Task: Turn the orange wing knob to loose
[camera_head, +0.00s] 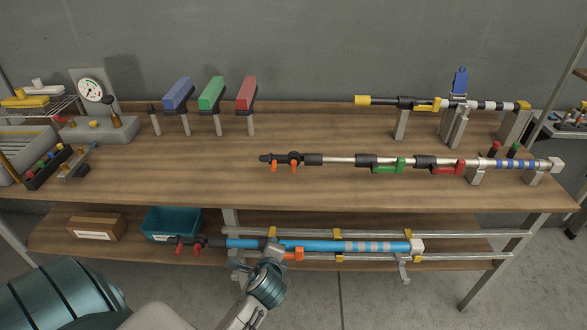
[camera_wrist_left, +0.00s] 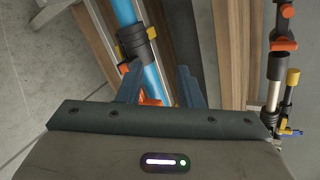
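A blue pole (camera_head: 340,246) lies along the lower shelf, with a small orange wing knob (camera_head: 294,254) on its side. My left gripper (camera_head: 273,247) is at the pole, just left of that knob in the head view. In the left wrist view, the two fingers (camera_wrist_left: 159,75) stand apart, with the blue pole (camera_wrist_left: 126,12) beyond them. Part of the orange knob (camera_wrist_left: 150,99) shows low between the fingers, nearer the left one, with a gap to the right one. Contact cannot be told. My right gripper is not in view.
A silver pole (camera_head: 338,160) with orange, green and red levers lies on the upper shelf (camera_head: 200,170), above the blue pole. A teal bin (camera_head: 172,224) and a cardboard box (camera_head: 95,229) stand left on the lower shelf. Metal rails (camera_head: 460,257) run beside the blue pole.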

